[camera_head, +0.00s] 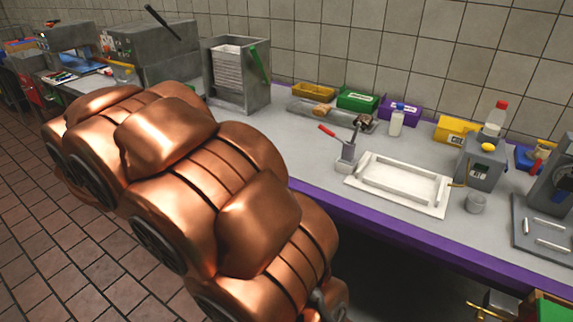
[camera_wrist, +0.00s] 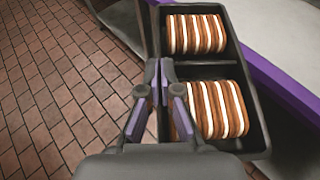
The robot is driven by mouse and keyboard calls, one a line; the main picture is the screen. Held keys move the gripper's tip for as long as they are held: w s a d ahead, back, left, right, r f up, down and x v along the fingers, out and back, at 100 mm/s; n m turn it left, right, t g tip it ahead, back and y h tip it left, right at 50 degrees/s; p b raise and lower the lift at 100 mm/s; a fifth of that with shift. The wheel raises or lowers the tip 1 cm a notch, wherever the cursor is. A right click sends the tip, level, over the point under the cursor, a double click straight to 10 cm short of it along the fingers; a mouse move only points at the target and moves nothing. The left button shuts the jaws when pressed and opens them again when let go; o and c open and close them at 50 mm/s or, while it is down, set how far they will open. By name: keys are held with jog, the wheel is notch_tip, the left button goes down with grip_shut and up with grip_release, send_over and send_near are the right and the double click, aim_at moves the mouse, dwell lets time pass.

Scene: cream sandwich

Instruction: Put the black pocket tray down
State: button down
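The black pocket tray (camera_wrist: 197,62) is in the wrist view, with two pockets. Each pocket holds a row of cream sandwiches, one row in the far pocket (camera_wrist: 196,34) and one in the near pocket (camera_wrist: 218,108). My gripper (camera_wrist: 159,72) is at the tray's left long wall, its purple-padded fingers close together there. The fingers look shut on that wall, though the contact is partly hidden. The tray is beside the purple counter edge (camera_wrist: 268,75); its height over the floor cannot be told. In the head view my copper arm hides the tray and gripper.
The grey counter (camera_head: 318,180) runs along the tiled wall, with a bare stretch at its left middle.

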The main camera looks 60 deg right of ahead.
jog(key=s+d+f+m+g+h+b, duration=0.3)
jog(key=s+d+f+m+g+b, duration=0.2)
jog(key=s+d, duration=0.5)
jog(key=s+d+f+m+g+h+b, duration=0.2)
jog(key=s+d+f+m+g+b, duration=0.3)
jog(key=d, duration=0.8)
jog(key=shift+n, duration=0.3)
jog(key=d, duration=1.7)
jog(key=shift+s+d+r, duration=0.2)
jog(key=shift+r, duration=0.1)
jog(key=shift+f+b, duration=0.35)
jog(key=shift+f, duration=1.4)
jog(key=shift+f, duration=0.1)
jog(key=c, duration=1.3)
grip_release()
jog(key=shift+a+r, duration=0.1)
jog(key=shift+r, duration=0.1)
jog(key=p+v, duration=0.1)
jog(key=v, duration=1)
jog(key=shift+a+r, duration=0.1)
jog(key=shift+a, duration=0.3)
